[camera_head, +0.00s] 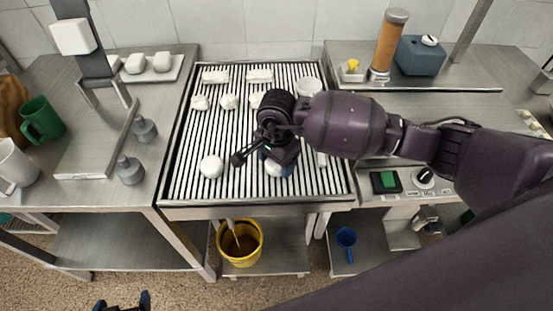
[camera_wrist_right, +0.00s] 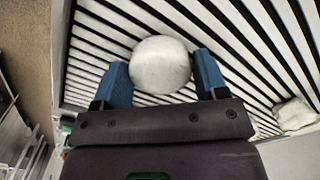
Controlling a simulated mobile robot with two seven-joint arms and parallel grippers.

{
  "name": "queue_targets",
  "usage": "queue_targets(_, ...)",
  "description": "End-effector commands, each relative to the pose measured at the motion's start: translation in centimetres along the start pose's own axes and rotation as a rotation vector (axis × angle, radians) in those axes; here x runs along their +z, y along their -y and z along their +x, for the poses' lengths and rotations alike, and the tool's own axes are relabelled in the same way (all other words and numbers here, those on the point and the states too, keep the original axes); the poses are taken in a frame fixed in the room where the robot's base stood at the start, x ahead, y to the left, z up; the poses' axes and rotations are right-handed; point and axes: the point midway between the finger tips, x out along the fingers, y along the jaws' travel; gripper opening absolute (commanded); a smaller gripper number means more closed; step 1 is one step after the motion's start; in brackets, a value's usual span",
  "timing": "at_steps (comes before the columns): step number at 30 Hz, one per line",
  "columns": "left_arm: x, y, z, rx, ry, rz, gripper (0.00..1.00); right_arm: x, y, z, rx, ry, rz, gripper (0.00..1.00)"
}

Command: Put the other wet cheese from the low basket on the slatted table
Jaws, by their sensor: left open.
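My right gripper (camera_head: 277,165) points down over the front of the slatted table (camera_head: 178,180). In the head view this cheese (camera_head: 275,169) is partly hidden by the gripper, at or just above the slats. Another round white cheese (camera_head: 211,166) sits on the slats to its left. My left gripper (camera_head: 122,303) is open and empty at the bottom edge. I cannot identify the low basket.
Several white pieces (camera_head: 229,101) and a white cup-like thing (camera_head: 307,88) are at the back of the slatted table. A yellow bucket (camera_head: 240,242) stands below. The left counter holds a green mug (camera_head: 42,120) and grey weights (camera_head: 130,170). The slats front left are clear.

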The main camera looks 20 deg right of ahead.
Motion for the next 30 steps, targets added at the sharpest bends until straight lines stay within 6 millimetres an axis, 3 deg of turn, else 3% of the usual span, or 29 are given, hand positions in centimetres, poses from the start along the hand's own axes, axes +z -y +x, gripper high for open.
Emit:
queue_targets(4, 0.0, 0.0, 0.0, 0.000, 0.000, 0.000, 0.92, 0.0, 0.0, 0.0, 0.000, 0.000, 0.000, 0.86)
queue_targets(16, -0.8, 0.0, 0.1, 0.001, -0.011, 0.001, 0.92, -0.1, 0.1, -1.0, -0.002, -0.002, 0.000, 0.86)
queue_targets(30, -0.9, 0.0, 0.2, 0.002, -0.014, 0.001, 0.92, -0.1, 0.1, -9.3, -0.003, -0.002, -0.001, 0.86)
